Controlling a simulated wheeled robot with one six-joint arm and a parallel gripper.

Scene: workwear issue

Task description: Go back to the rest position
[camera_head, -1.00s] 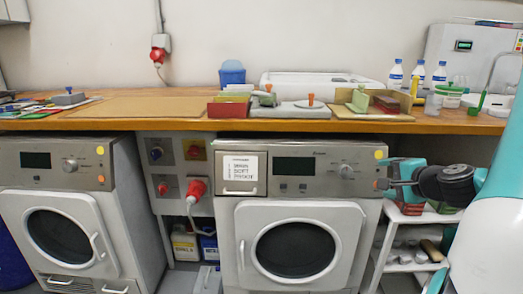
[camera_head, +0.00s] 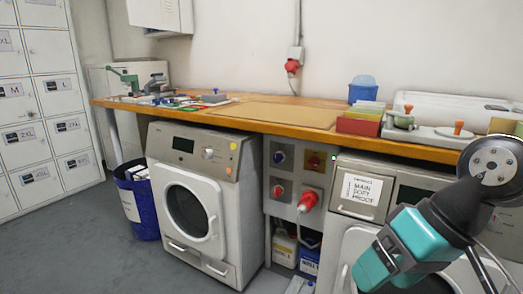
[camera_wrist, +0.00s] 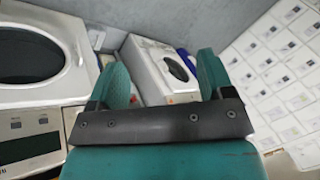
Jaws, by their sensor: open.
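My gripper shows in the wrist view (camera_wrist: 165,80) with its two teal fingers spread wide and nothing between them. In the head view my arm's black and teal wrist part (camera_head: 400,250) is at the lower right, in front of the right-hand washing machine (camera_head: 350,262). The fingertips are hard to make out in the head view. The wooden counter (camera_head: 240,120) runs behind and above the arm, and no contact shows.
A left washing machine (camera_head: 188,150) and a blue bin (camera_head: 140,215) stand under the counter. White lockers (camera_head: 48,130) line the left wall. A red box (camera_head: 358,127) sits near the counter's front edge. Grey floor (camera_head: 90,245) is open at the lower left.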

